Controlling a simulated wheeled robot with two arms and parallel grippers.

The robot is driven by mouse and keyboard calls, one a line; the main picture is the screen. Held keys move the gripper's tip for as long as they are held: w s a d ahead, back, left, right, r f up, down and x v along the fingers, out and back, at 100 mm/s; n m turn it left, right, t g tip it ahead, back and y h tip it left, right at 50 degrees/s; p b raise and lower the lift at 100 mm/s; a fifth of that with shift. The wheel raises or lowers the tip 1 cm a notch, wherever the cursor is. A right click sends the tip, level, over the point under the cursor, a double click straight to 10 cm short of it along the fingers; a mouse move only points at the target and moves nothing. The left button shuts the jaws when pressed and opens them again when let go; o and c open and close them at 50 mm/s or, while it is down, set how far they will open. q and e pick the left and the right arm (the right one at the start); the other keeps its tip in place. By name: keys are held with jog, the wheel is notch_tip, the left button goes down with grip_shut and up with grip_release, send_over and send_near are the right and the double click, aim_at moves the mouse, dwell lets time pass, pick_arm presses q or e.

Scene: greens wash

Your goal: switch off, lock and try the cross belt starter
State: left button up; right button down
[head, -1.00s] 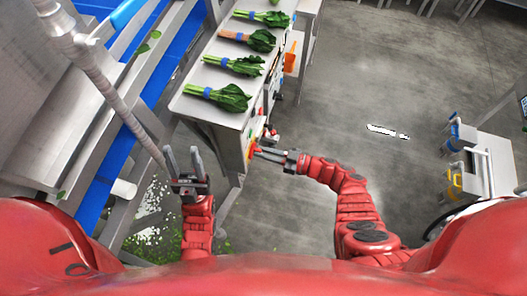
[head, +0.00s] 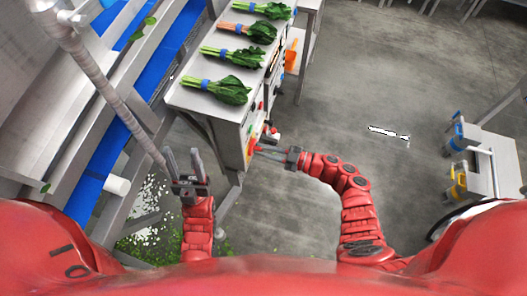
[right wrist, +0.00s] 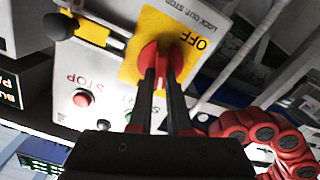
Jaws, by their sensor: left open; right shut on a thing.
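The starter box (right wrist: 62,65) fills the upper left of the right wrist view, its lettering upside down. It has a yellow plate (right wrist: 192,27) marked OFF, with a red rotary handle (right wrist: 172,62). My right gripper (right wrist: 160,72) is shut on this handle; its fingers hide part of it. A red STOP button (right wrist: 83,97) sits beside it, and the START lettering is partly hidden. In the head view the right gripper (head: 257,148) reaches the box's side under the bench. My left gripper (head: 183,160) is open and empty, left of the bench. I cannot make out a lock on the handle.
A steel bench (head: 188,98) carries several bunches of greens (head: 222,88). A blue belt (head: 160,75) in a steel frame runs at the left, with a pipe (head: 112,92) beside it. A trolley (head: 485,165) stands at the right. The grey floor between is mostly clear.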

jog(key=shift+s+a+f+n+b, duration=0.1)
jog(key=shift+f+n+b, duration=0.1)
jog(key=shift+n+b, duration=2.6)
jog(key=shift+s+d+f+n+b, duration=0.15)
jog(key=shift+n+b, duration=1.7)
jog(key=shift+b, duration=1.7)
jog(key=shift+s+a+f+n+b, duration=0.1)
jog(key=shift+a+f+n+b, duration=0.1)
jog(key=shift+n+b, duration=2.6)
jog(key=shift+m+b, duration=0.4)
jog(key=shift+m, duration=0.05)
jog(key=c, duration=0.9)
grip_release()
jog(key=shift+o, duration=0.2)
jog(key=v, duration=1.7)
jog(key=shift+d+b, duration=0.3)
jog(key=shift+b, duration=0.1)
